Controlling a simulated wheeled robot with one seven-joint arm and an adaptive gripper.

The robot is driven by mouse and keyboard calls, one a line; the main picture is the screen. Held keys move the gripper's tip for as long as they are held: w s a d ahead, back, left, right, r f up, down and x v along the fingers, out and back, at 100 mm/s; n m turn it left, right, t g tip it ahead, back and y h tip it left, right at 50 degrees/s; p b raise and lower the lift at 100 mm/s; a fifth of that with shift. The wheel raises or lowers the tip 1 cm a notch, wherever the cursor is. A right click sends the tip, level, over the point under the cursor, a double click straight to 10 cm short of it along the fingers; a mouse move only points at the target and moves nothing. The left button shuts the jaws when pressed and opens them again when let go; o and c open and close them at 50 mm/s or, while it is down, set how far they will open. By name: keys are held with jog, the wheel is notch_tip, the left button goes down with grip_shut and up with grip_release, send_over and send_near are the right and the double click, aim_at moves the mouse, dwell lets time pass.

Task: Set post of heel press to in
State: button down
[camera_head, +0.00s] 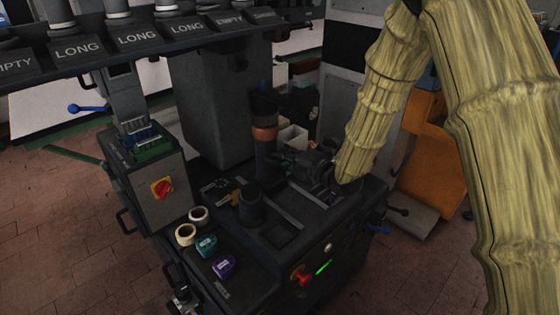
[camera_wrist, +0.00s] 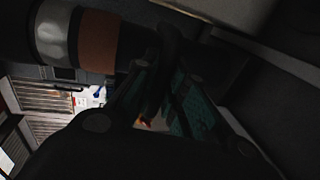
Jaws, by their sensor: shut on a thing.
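The heel press is a dark grey machine (camera_head: 330,230) in the middle of the head view. An upright dark post (camera_head: 264,155) with an orange-brown band rises from its top. In the wrist view a dark cylinder with brown and silver bands (camera_wrist: 62,35) lies across the upper left. My gripper (camera_head: 288,162) is low beside the post, on its right. In the wrist view my gripper (camera_wrist: 163,68) is shut on a slim dark bar (camera_wrist: 158,85) between its teal-padded fingers. Whether this bar belongs to the post is too dark to tell.
Above the press is a rack (camera_head: 150,40) labelled LONG and EMPTY. A control box (camera_head: 160,190) with a red switch stands left. Tape rolls (camera_head: 186,234) and teal and purple items (camera_head: 223,267) lie at the front left. An orange cabinet (camera_head: 435,150) stands at right.

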jog(key=shift+w+r, duration=0.1)
jog(key=c, duration=1.7)
grip_release()
jog(key=shift+a, duration=0.1)
jog(key=shift+o, duration=1.2)
jog(key=shift+w+a, duration=0.15)
jog(key=shift+d, duration=0.25)
jog(key=v, duration=1.2)
jog(key=shift+a, duration=0.1)
